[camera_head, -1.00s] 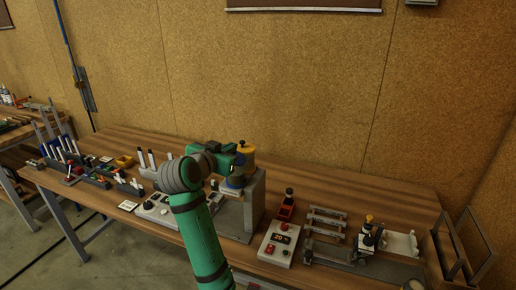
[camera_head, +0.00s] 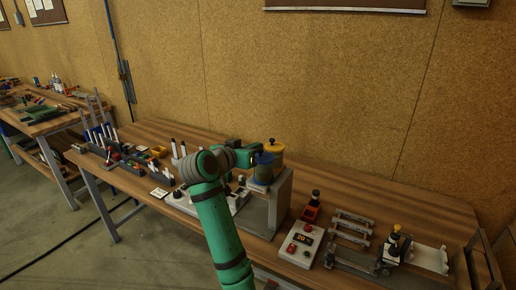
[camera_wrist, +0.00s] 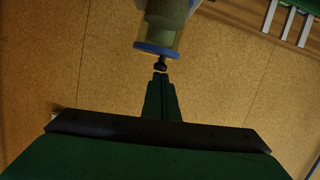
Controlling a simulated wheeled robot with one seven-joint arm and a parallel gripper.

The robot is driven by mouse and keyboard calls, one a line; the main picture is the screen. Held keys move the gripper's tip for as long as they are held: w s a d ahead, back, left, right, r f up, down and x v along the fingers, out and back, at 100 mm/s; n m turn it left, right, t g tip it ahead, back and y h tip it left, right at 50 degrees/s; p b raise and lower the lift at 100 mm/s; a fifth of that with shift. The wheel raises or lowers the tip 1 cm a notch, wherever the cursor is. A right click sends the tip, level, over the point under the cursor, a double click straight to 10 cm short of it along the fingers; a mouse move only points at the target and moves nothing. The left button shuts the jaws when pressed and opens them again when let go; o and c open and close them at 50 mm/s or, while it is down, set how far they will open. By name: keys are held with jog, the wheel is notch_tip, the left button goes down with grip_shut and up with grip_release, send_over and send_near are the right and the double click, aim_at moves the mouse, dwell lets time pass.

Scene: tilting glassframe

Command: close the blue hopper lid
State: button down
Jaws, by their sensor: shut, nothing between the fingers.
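The blue hopper lid (camera_head: 263,158) shows in the head view as a blue disc at the top of a clear hopper (camera_head: 264,173), in front of a yellow-lidded one. In the wrist view the blue lid (camera_wrist: 157,49) lies across the end of the translucent hopper (camera_wrist: 167,25), with a black knob (camera_wrist: 160,64) on it. It looks roughly flush there; I cannot tell whether it is fully seated. My gripper (camera_wrist: 160,76) is shut and empty, its fingertips just off the knob or touching it. In the head view my gripper (camera_head: 256,153) is beside the lid, its fingertips hard to make out.
A yellow-lidded hopper (camera_head: 273,149) stands just behind. A grey stand (camera_head: 281,200) holds the hoppers. Tool racks (camera_head: 110,155) are at left.

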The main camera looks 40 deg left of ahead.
jog(key=shift+r, duration=0.1)
jog(key=shift+r, duration=0.3)
jog(key=s+d+r, duration=0.2)
jog(key=s+r, duration=0.3)
jog(key=s, duration=0.4)
jog(key=shift+s+r, duration=0.25)
jog(key=shift+r, duration=0.1)
jog(key=shift+d, duration=0.1)
